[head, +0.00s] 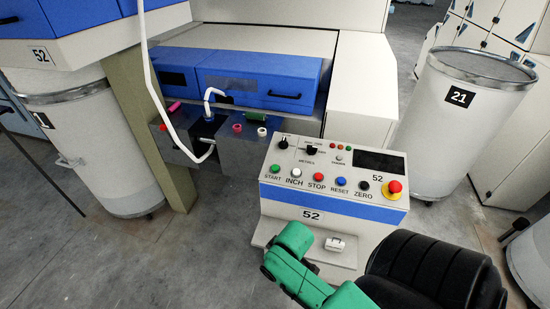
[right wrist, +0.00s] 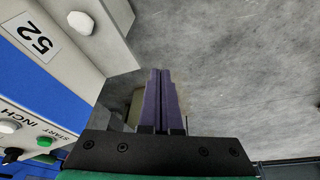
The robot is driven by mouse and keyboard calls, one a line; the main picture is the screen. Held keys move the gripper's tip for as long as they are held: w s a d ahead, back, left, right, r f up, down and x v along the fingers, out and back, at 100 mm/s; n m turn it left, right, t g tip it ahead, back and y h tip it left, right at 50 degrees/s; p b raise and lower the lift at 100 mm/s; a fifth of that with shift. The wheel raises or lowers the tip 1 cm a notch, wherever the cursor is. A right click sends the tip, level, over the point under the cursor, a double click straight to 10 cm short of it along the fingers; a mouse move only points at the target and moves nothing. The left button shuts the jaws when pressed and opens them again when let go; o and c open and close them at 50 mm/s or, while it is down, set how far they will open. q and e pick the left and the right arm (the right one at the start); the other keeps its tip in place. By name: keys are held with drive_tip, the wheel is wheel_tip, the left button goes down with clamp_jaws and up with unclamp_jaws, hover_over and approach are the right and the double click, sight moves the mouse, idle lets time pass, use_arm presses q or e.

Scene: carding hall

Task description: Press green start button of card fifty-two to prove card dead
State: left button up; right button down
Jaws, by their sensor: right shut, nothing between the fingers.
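The control panel of card fifty-two (head: 300,212) stands in the middle of the head view, with "52" on its blue and white front. Its green start button (head: 276,169) is at the left end of the button row, beside the white INCH button (head: 296,172). In the right wrist view the green start button (right wrist: 45,141) lies at the lower left. My right gripper (right wrist: 160,72) is shut and empty, its fingers over grey floor, to the right of the panel's edge and apart from the button. I cannot make out its fingertips in the head view. My left gripper is not in view.
Red STOP (head: 318,177), blue RESET (head: 341,182) and black ZERO (head: 363,186) follow along the row, then a red mushroom button (head: 394,187). A white can marked 21 (head: 470,125) stands at right. A beige post (head: 148,130) stands left of the panel.

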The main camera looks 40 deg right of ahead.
wheel_tip(320, 180, up, 5)
drive_tip(key=w+p, duration=0.1)
drive_tip(key=w, duration=0.1)
wheel_tip(320, 180, up, 10)
drive_tip(key=m+t, duration=0.7)
drive_tip(key=m, duration=0.1)
hover_over(275, 168)
drive_tip(key=s+a, duration=0.3)
use_arm(q)
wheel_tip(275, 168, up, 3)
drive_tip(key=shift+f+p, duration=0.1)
drive_tip(key=shift+p, duration=0.25)
use_arm(e)
drive_tip(key=shift+d+r, duration=0.15)
drive_tip(key=shift+d, duration=0.05)
drive_tip(key=f+b, duration=0.2)
drive_tip(key=b, duration=0.1)
drive_tip(key=d+f+b, duration=0.1)
drive_tip(key=f+b, duration=0.2)
drive_tip(key=w+f+b, duration=0.1)
drive_tip(key=f+b, duration=0.2)
drive_tip(key=shift+d, duration=0.3)
drive_tip(key=shift+w+d+f+b, duration=0.1)
drive_tip(key=shift+w+f+b, duration=0.05)
drive_tip(key=shift+f+b, duration=0.2)
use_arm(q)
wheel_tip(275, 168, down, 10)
